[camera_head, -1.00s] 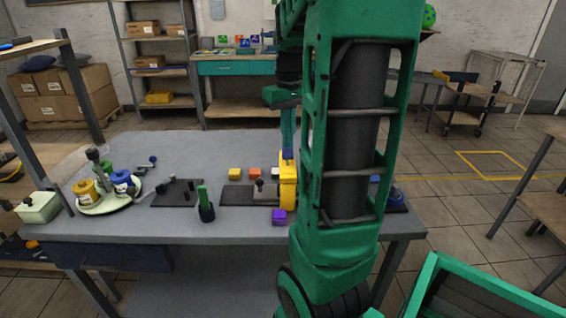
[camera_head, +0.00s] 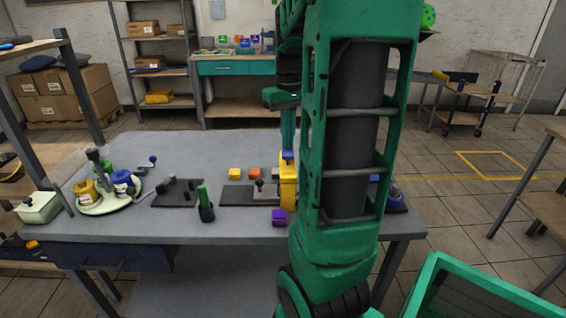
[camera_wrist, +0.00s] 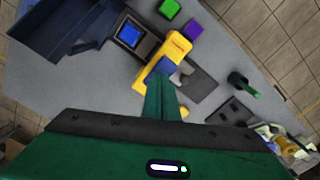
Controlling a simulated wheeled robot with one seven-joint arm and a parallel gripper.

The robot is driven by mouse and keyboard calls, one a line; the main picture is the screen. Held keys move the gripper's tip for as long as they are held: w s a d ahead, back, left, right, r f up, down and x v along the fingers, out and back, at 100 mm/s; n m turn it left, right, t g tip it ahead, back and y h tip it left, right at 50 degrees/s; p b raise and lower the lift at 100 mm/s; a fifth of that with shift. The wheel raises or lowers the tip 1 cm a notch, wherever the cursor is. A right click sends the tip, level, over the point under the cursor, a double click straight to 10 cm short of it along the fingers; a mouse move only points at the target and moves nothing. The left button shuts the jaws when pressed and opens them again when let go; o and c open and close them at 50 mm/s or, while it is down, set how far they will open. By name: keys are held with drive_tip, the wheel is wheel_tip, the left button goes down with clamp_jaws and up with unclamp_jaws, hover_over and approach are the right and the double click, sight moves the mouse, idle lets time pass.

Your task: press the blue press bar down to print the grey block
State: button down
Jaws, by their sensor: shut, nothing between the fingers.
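The blue press bar (camera_head: 287,155) sits at the top of the yellow press (camera_head: 288,190) on the grey table. It also shows in the wrist view (camera_wrist: 167,67), set in the yellow body (camera_wrist: 178,45). My gripper (camera_head: 288,147) is shut and empty, pointing down with its tips at the bar. In the wrist view its fingers (camera_wrist: 160,82) overlap the edge of the bar; whether they touch it, I cannot tell. A small grey piece (camera_wrist: 187,78) shows beside the press on a dark plate; I cannot tell whether it is the grey block. My arm hides part of the press's right side.
A purple block (camera_head: 279,217) lies in front of the press. A green-handled tool (camera_head: 205,205) stands left. A round tray (camera_head: 105,205) with jars is farther left. The table's back left is clear.

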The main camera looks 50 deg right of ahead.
drive_tip(key=shift+f, duration=1.4)
wheel_tip(320, 180, up, 12)
drive_tip(key=shift+f, duration=0.2)
idle(0.5)
idle(0.5)
drive_tip(key=s+a+f+m, duration=0.2)
drive_tip(key=s+a+f, duration=1.1)
drive_tip(key=a, duration=0.4)
drive_tip(key=shift+s+a+f+m, duration=0.15)
drive_tip(key=shift+s+f+m, duration=0.2)
drive_tip(key=shift+f, duration=0.4)
